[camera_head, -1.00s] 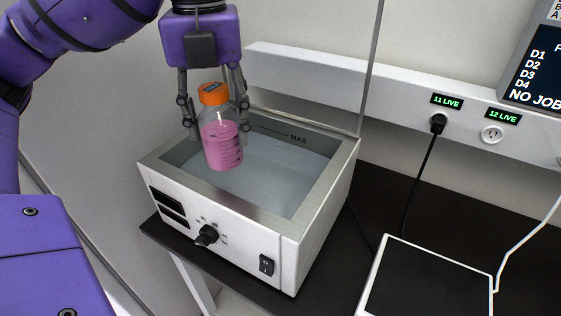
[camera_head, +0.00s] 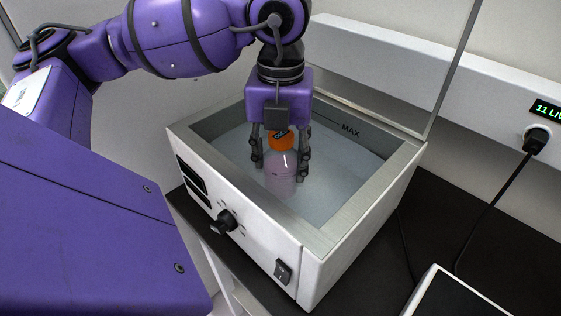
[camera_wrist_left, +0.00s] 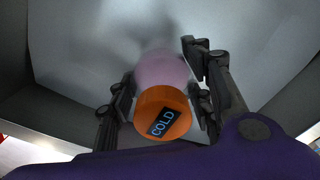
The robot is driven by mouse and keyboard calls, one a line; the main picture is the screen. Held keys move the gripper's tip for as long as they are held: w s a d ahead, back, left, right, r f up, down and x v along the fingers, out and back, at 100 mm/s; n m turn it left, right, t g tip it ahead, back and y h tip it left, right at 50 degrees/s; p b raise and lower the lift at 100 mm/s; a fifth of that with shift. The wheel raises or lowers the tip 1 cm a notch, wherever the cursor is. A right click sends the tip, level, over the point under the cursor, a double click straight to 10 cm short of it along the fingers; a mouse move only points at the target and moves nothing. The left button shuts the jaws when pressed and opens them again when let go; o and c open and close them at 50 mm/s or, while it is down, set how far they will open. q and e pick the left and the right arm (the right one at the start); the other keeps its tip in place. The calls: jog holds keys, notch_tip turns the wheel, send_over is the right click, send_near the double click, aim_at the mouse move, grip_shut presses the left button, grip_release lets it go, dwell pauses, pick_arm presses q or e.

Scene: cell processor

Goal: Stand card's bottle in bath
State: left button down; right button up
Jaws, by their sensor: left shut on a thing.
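The bottle (camera_head: 281,178) has an orange cap and pink contents. It is upright inside the bath (camera_head: 349,205), its lower part looking pale as if under the water. My left gripper (camera_head: 280,162) is shut on the bottle from above, its fingers on either side near the cap. In the left wrist view the bottle's orange cap (camera_wrist_left: 163,113) carries a dark label reading "COLD", between the fingers of the left gripper (camera_wrist_left: 163,105). Whether the bottle's base touches the bath floor cannot be told. The card is not visible. My right gripper is not in view.
The bath's front has a black knob (camera_head: 224,222) and a switch (camera_head: 283,271). A dark flat-topped device (camera_head: 455,296) lies at the lower right. A cable runs from a plug (camera_head: 537,139) on the wall rail. A thin upright pane edge stands behind the bath.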

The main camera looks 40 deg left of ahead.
pick_arm(q)
jog(key=shift+w+f, duration=0.15)
jog(key=shift+f, duration=0.85)
jog(key=c, duration=0.9)
grip_release()
jog(key=shift+r, duration=0.1)
notch_tip(320, 180, up, 12)
jog(key=shift+r, duration=0.2)
